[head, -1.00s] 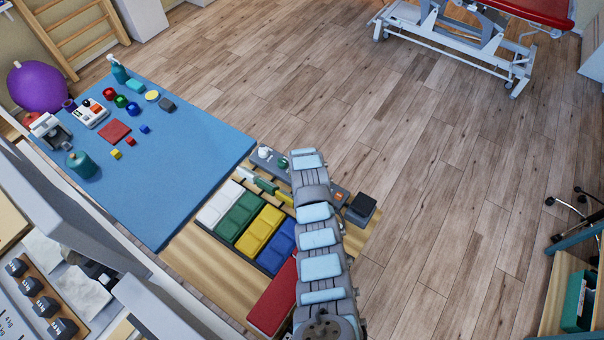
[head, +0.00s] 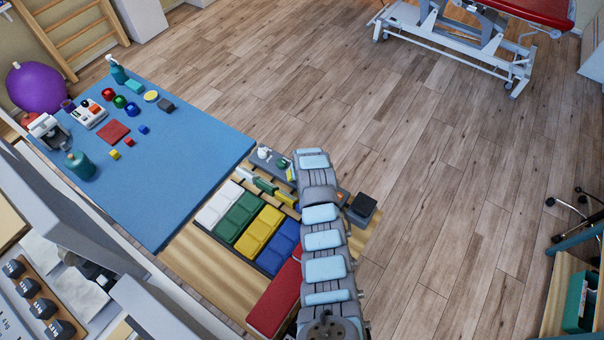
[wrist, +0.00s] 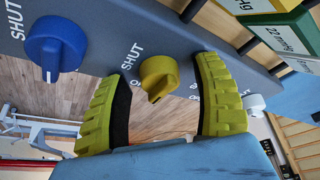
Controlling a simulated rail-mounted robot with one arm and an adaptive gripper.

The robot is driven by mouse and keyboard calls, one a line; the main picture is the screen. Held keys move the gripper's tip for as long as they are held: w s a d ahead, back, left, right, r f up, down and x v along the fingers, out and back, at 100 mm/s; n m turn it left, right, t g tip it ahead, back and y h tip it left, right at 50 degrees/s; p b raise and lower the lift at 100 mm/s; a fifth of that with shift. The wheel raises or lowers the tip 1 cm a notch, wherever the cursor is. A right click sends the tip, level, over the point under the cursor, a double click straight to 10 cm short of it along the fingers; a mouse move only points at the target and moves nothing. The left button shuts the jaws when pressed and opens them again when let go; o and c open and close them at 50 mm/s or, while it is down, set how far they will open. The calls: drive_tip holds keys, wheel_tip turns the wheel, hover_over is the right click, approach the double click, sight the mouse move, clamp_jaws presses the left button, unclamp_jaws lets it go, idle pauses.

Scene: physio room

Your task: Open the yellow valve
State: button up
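The yellow valve (wrist: 158,76) is a round knob with a raised grip on a grey panel (wrist: 115,22) in the wrist view. A "SHUT" label is to its left, and another label to its right is partly covered by a finger. In the head view my arm hides the yellow valve; part of the grey panel (head: 262,162) shows.
A blue valve (wrist: 55,45) is left of the yellow one, and a white knob (wrist: 253,103) lies beyond the right finger. Green and yellow blocks (wrist: 285,30) are near the upper right. In the head view, coloured pads (head: 237,217) lie beside my arm.

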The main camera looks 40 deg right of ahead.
drive_tip(key=shift+r, duration=0.15)
drive_tip(key=shift+s+r, duration=0.15)
drive_tip(key=shift+r, duration=0.55)
drive_tip(key=v, duration=1)
drive_tip(key=shift+s+a+r, duration=0.15)
drive_tip(key=shift+s, duration=0.05)
idle(0.4)
